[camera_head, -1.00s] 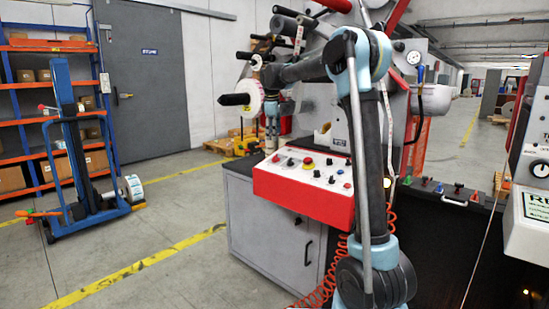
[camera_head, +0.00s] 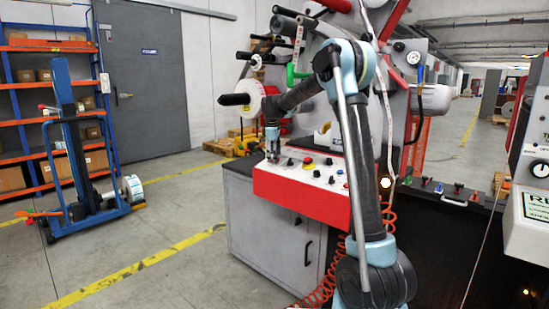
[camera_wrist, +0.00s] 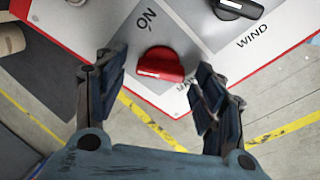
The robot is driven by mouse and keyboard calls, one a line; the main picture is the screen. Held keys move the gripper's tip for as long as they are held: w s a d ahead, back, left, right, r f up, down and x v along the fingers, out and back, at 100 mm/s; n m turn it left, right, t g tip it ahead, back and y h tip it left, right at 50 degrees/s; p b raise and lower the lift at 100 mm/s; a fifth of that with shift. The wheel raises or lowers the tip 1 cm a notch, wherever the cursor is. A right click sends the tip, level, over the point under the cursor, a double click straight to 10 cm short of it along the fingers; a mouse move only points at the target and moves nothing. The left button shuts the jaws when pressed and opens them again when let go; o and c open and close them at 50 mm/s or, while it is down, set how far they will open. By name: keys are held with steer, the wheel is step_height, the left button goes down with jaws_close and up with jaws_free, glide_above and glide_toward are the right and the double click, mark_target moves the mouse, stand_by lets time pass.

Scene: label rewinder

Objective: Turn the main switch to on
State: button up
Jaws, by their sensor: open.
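The main switch is a red rotary knob (camera_wrist: 162,66) on the light control panel, with an "ON" label above it in the wrist view. A white mark shows on the knob's left part. My gripper (camera_wrist: 160,92) is open, with one finger on each side of the knob and a gap visible on both sides. I cannot tell how far above the panel the fingertips are. In the head view my gripper (camera_head: 272,150) is over the left end of the red-fronted control box (camera_head: 300,198); the switch is not distinguishable there.
A black knob (camera_wrist: 238,8) labelled "WIND" sits to the upper right of the red knob. Several other knobs and buttons are on the panel. The box stands on a grey cabinet (camera_head: 262,245). A white roll on a black-tipped spindle (camera_head: 236,99) is near my arm.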

steer(key=shift+f, duration=0.2)
steer(key=shift+c, duration=0.3)
steer(key=c, duration=1)
steer(key=m, duration=0.5)
steer(key=shift+w+m+t, duration=0.1)
steer(key=shift+m+t, duration=0.2)
steer(key=shift+t, duration=0.1)
steer(key=m, duration=0.6)
steer(key=shift+t+h, duration=0.3)
steer(key=shift+h, duration=0.1)
steer(key=shift+m, duration=0.3)
